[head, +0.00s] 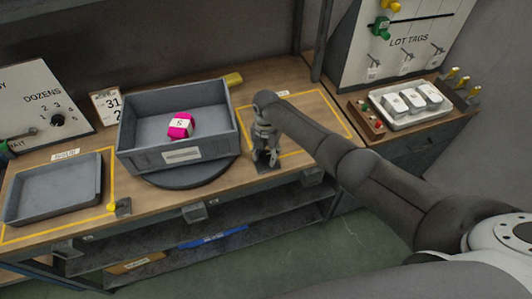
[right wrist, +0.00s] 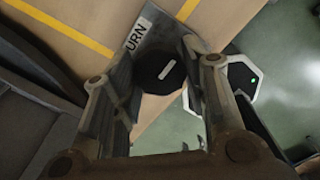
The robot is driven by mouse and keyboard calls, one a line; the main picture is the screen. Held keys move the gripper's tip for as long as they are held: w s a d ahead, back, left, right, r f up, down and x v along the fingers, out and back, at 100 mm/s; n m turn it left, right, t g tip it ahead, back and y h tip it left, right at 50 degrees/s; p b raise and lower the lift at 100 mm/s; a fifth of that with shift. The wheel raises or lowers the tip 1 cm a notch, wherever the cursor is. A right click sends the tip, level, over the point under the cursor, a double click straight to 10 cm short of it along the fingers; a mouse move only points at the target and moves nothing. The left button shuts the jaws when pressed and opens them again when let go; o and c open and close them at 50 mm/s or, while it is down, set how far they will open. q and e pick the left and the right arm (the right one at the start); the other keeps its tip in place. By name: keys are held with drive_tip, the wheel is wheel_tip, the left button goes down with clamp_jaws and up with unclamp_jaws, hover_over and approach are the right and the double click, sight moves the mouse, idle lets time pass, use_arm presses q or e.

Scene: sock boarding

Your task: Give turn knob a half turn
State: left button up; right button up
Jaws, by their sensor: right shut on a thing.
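The turn knob (right wrist: 160,72) is a round black knob with a white line mark, seen from above in the right wrist view. It sits on a grey plate at the bench's front edge, beside a label (right wrist: 137,34) reading "URN", its start hidden. My right gripper (head: 266,152) points down over that edge, its fingers on both sides of the knob and shut on it. In the head view the gripper hides the knob. The white mark runs diagonally in the wrist view. My left gripper is not in view.
A grey crate (head: 137,118) with a pink bundle (head: 180,125) stands on a dark round turntable (head: 190,178), left of my gripper. An empty grey tray (head: 48,190) lies further left. A yellow-outlined area (head: 312,117) behind my gripper looks clear. A white tray (head: 447,107) stands right.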

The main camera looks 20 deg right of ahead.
sight(266, 155)
drive_tip(key=o, duration=1)
drive_tip(key=shift+o, duration=0.2)
wheel_tip(266, 155, up, 12)
